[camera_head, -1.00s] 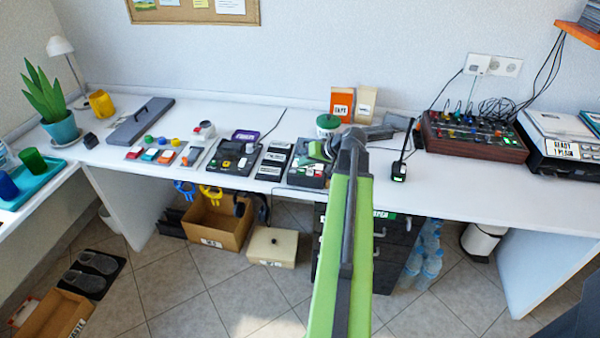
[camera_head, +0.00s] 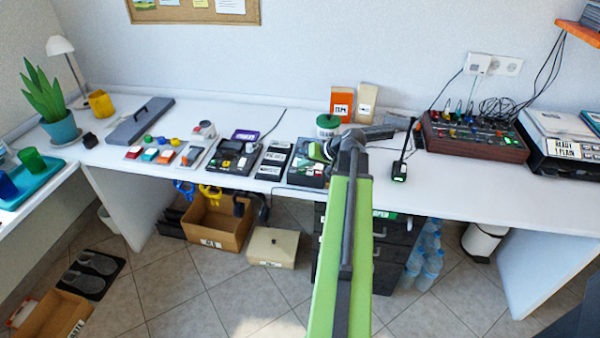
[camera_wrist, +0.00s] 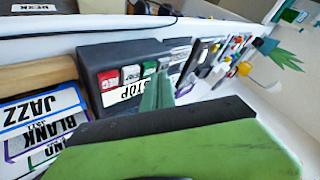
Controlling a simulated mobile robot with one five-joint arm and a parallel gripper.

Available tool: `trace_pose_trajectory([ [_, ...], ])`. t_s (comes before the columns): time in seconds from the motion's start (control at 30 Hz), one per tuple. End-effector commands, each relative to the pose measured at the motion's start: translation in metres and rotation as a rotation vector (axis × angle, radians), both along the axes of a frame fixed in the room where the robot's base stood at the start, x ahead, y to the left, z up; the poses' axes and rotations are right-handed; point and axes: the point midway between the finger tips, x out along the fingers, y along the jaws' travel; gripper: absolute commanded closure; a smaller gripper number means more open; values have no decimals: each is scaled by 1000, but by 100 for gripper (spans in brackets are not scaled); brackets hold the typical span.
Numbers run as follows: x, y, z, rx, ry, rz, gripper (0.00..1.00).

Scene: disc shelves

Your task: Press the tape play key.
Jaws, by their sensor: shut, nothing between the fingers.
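The tape deck (camera_head: 306,170) is a dark box on the desk, left of my arm's end. In the wrist view its dark body (camera_wrist: 112,52) carries a row of small keys: a red key (camera_wrist: 108,79), a pale key (camera_wrist: 131,74), a green key (camera_wrist: 150,68) and paler ones beyond. A white label reading STOP (camera_wrist: 122,93) lies beside the row. My gripper (camera_wrist: 160,88) is shut and empty, its tips close to the green key and partly covering it. I cannot tell whether they touch. In the head view my arm hides part of the deck's right side.
Cassettes labelled JAZZ and BLANK (camera_wrist: 40,125) lie beside the deck in the wrist view. A green-lidded jar (camera_head: 327,124) and an orange box (camera_head: 341,103) stand behind it.

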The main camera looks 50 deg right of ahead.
Motion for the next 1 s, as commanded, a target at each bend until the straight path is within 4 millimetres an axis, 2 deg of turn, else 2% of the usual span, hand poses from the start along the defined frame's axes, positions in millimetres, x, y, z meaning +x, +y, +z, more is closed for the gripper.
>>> trace_pose_trajectory([
  [1.0,0,0,-8,0,1,1,100],
])
